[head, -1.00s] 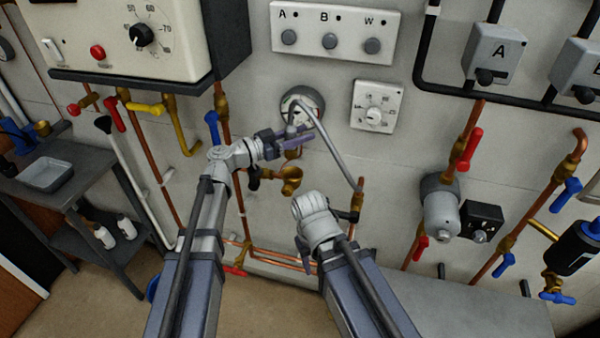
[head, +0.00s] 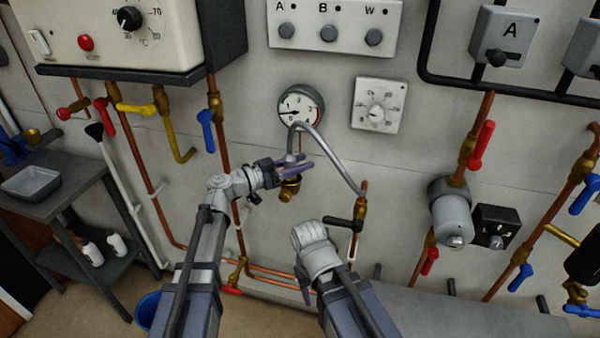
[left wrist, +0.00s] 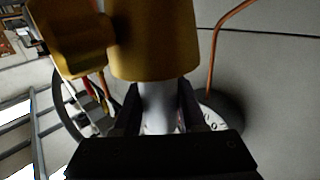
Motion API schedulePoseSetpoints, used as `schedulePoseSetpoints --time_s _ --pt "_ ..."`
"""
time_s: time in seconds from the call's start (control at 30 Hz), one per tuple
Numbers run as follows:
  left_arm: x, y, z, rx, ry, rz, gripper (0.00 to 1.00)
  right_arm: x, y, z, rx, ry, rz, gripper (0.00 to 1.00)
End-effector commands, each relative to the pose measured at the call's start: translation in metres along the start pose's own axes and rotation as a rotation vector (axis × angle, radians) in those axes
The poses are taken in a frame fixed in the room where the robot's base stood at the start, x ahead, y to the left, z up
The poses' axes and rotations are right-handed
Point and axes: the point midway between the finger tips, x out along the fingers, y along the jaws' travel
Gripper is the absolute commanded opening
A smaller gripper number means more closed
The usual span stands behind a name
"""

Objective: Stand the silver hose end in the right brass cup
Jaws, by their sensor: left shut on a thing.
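My left gripper (head: 300,170) is shut on the silver hose end (head: 290,158), in front of the wall below the round gauge. The grey hose (head: 325,143) arches from there to a brass fitting at right. Brass cup parts (head: 290,188) show just under the gripper, partly hidden by it. In the left wrist view the silver hose end (left wrist: 158,105) is between the fingers and its far end meets the edge of a large brass cup (left wrist: 155,40). I cannot tell how deep it sits. My right gripper (head: 305,285) hangs low; its fingers are mostly hidden.
The gauge (head: 302,105) and a square dial (head: 378,104) are on the wall above. A black-handled valve (head: 343,222) is near my right arm. A copper pipe (head: 224,150) with a blue lever (head: 206,130) runs left of the left gripper. The grey side table (head: 55,205) is far left.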

Motion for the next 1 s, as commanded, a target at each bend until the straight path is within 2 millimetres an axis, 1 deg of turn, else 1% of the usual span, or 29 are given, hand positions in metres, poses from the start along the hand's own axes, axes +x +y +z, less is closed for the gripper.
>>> schedulePoseSetpoints --time_s 0.03,0.3,0.57,0.6,0.87,1.0 --pt "0.0 0.0 0.0088 0.0 0.001 0.0 0.0 0.0089 -0.0009 -0.0005 0.0 0.0 0.0 0.5" --pt "0.0 0.0 0.0064 0.0 0.0 0.0 0.0 0.0064 -0.0006 -0.0004 0.0 0.0 0.0 0.5" --pt "0.0 0.0 0.0144 0.0 0.0 0.0 0.0 0.0144 -0.0014 -0.0008 0.0 0.0 0.0 0.5" --pt "0.0 0.0 0.0144 0.0 0.0 0.0 0.41 0.0143 -0.0014 -0.0008 0.0 0.0 0.0 0.5" --pt "0.0 0.0 0.0132 0.0 0.0 0.0 0.7 0.0131 -0.0013 -0.0008 0.0 0.0 0.0 0.5" --pt "0.0 0.0 0.0132 0.0 0.0 0.0 0.7 0.0131 -0.0013 -0.0008 0.0 0.0 0.0 0.5"
